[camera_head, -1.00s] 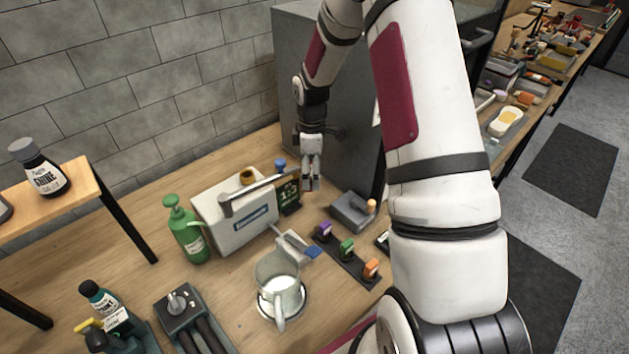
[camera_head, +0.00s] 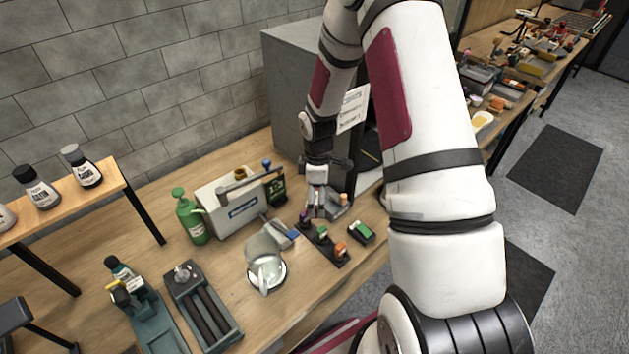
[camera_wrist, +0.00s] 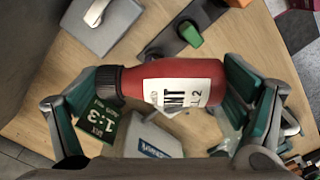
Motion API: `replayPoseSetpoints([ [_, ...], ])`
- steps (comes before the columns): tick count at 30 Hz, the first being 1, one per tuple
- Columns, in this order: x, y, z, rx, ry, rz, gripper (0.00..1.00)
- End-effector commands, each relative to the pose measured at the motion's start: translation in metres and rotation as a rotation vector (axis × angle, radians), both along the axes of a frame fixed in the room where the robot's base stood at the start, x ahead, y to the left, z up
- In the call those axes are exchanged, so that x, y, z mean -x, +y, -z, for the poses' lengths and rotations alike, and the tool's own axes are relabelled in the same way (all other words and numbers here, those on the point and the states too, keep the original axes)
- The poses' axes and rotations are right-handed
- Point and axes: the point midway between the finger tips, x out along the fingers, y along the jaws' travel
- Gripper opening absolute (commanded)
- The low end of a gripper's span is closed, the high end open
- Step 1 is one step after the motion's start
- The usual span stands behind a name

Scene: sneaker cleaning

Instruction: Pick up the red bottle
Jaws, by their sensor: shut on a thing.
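The red bottle (camera_wrist: 195,82) has a black cap and a white label and lies across the wrist view. My gripper (camera_wrist: 165,90) is shut on it lengthwise, one teal-padded finger at the cap end and the other at the base end. In the head view my gripper (camera_head: 322,208) is low near the bench, in front of the grey cabinet. I cannot make out the bottle there.
The grey cabinet (camera_head: 290,85) stands behind. Several dark-capped bottles stand on a raised shelf (camera_head: 105,185).

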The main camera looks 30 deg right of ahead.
Motion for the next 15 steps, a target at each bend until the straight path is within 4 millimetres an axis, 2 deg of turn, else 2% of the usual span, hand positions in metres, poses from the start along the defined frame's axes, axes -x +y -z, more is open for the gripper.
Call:
replayPoseSetpoints([
  [9, 0.084, 0.012, 0.002, 0.000, 0.002, -0.001, 0.56],
  [15, 0.125, 0.017, 0.002, -0.001, -0.001, -0.001, 0.56],
])
